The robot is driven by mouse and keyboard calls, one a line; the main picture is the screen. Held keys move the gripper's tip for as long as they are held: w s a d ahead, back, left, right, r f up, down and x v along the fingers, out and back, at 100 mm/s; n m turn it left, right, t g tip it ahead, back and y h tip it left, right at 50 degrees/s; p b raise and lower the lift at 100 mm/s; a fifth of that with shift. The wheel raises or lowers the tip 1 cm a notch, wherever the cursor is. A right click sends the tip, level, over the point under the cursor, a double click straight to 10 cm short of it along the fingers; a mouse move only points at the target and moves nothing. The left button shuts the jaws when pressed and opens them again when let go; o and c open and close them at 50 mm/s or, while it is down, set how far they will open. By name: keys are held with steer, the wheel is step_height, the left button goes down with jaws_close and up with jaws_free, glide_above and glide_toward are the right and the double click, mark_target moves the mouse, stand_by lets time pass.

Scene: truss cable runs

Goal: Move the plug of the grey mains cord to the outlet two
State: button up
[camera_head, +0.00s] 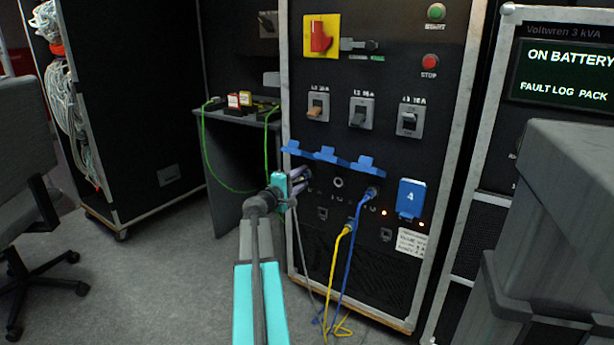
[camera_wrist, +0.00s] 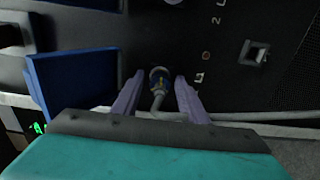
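The grey mains cord's plug (camera_wrist: 159,78) sits at outlet one on the black panel, under a raised blue lid (camera_wrist: 72,78). My gripper (camera_wrist: 158,95) is open, with one purple finger on each side of the plug and a visible gap to each. In the head view my gripper (camera_head: 303,182) is at the panel's left outlet and hides most of it. The grey cord (camera_head: 302,245) hangs from there to the floor. Outlet two (camera_head: 338,182) is a bare round socket to the right, with its blue lid (camera_head: 329,156) raised.
A blue cord (camera_head: 352,245) is plugged in right of outlet two, and a yellow cord (camera_head: 337,255) in a lower port. A shut blue lid (camera_head: 411,198) marked 4 is further right. Breaker switches (camera_head: 361,111) are above. A grey case (camera_head: 570,220) stands at the right.

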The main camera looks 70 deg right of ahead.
steer(key=c, duration=0.8)
jaws_close()
steer(key=shift+w+r+n+p, duration=0.1)
steer(key=shift+w+n+p, duration=0.1)
steer(key=shift+n+p, duration=0.7)
steer(key=shift+w+r+n+p, duration=0.1)
steer(key=shift+w+n+p, duration=0.1)
steer(key=shift+n+p, duration=0.65)
steer(key=shift+f+n+p, duration=0.1)
steer(key=shift+n+p, duration=1.05)
steer(key=shift+d+r+n+p, duration=0.1)
steer(key=shift+n+p, duration=0.75)
steer(key=shift+p, duration=0.15)
steer(key=shift+d+r+n+p, duration=0.1)
steer(key=shift+n+p, duration=0.75)
steer(key=shift+p, duration=0.1)
steer(key=shift+f+n+p, duration=0.1)
steer(key=shift+n+p, duration=1)
steer(key=shift+p, duration=0.1)
